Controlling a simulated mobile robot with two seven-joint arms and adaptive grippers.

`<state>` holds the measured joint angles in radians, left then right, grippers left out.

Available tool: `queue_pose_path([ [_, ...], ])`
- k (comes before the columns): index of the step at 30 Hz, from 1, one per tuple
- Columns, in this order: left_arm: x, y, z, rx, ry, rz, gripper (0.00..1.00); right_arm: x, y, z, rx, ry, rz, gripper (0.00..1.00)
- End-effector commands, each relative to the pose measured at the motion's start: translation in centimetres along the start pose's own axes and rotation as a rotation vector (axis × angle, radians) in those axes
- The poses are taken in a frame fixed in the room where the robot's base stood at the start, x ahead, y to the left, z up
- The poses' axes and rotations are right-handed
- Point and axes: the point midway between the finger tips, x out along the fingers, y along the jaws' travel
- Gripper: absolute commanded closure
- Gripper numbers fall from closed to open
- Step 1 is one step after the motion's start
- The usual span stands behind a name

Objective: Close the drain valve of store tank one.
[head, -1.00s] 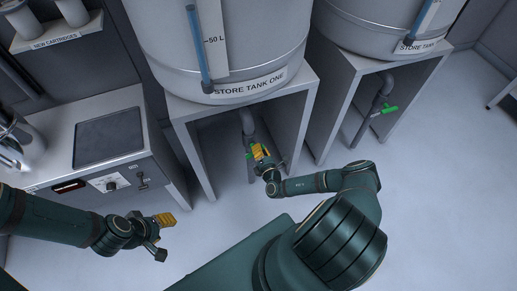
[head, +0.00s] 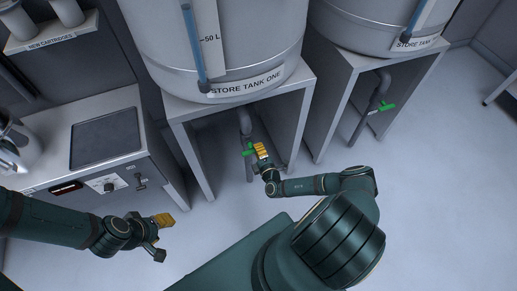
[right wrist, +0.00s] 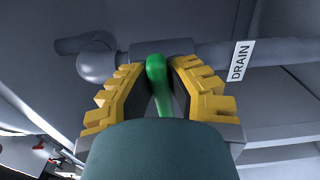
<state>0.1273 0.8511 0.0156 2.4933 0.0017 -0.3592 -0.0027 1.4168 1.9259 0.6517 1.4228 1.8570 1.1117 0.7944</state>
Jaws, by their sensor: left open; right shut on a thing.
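Store tank one (head: 245,60) stands on a grey stand at the top middle of the head view. Its drain pipe (head: 245,122) comes down under the stand, with a green valve handle (head: 247,152) on it. My right gripper (head: 260,150) is at this handle. In the right wrist view the green handle (right wrist: 157,72) lies between the yellow fingers of my right gripper (right wrist: 157,78), which are shut on it, below the pipe marked DRAIN (right wrist: 240,62). My left gripper (head: 164,234) is open and empty at the lower left, away from the valve.
A second store tank (head: 375,30) stands to the right, with its own green drain handle (head: 387,106). A grey counter (head: 80,170) with a dark plate and a knob is at the left. The stand's legs (head: 196,165) flank the valve.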

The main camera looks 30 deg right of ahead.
Motion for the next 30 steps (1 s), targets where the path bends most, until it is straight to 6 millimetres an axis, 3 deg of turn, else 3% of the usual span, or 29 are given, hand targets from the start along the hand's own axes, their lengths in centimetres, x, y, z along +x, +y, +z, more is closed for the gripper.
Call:
queue_pose_path([
  [11,0.0,0.0,0.0,0.000,0.000,0.000,0.54,0.1,0.1,0.0,0.005,0.001,0.001,1.00],
  [12,0.0,0.0,0.0,0.000,0.000,0.000,0.54,0.1,0.1,-0.1,0.005,0.001,0.001,0.79],
  [14,0.0,0.0,0.0,0.000,0.000,0.000,0.54,0.1,0.1,-0.1,0.004,0.001,0.001,0.58],
  [15,0.0,0.0,0.0,0.000,0.000,0.000,0.54,0.1,0.1,-0.1,0.004,0.001,0.001,0.54],
  [25,0.0,0.0,0.0,0.000,0.000,0.000,0.54,-0.2,0.0,0.0,0.004,0.001,0.000,0.54],
  [30,0.0,0.0,0.0,0.000,0.000,0.000,0.54,-2.2,-0.1,0.0,0.006,0.000,-0.002,0.54],
])
